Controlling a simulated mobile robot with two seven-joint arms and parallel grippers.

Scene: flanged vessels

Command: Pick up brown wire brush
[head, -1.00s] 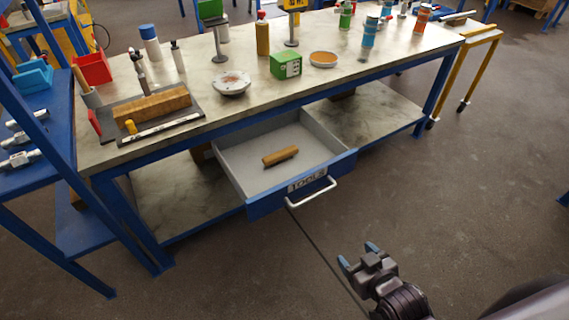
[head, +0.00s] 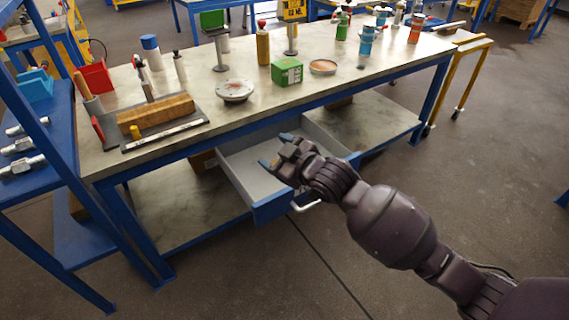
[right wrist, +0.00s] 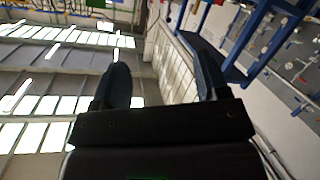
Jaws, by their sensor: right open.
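The open drawer (head: 240,168) under the workbench held a brown brush-like piece a second ago. That piece is now hidden behind my right gripper (head: 277,150). My right gripper is in front of and over the drawer in the head view, jaws apart, with nothing visible between them. In the right wrist view its two dark fingers (right wrist: 160,80) are spread, with only the hall's windows, wall and shelving behind them. My left gripper is not in view.
A blue rack (head: 40,190) stands left.

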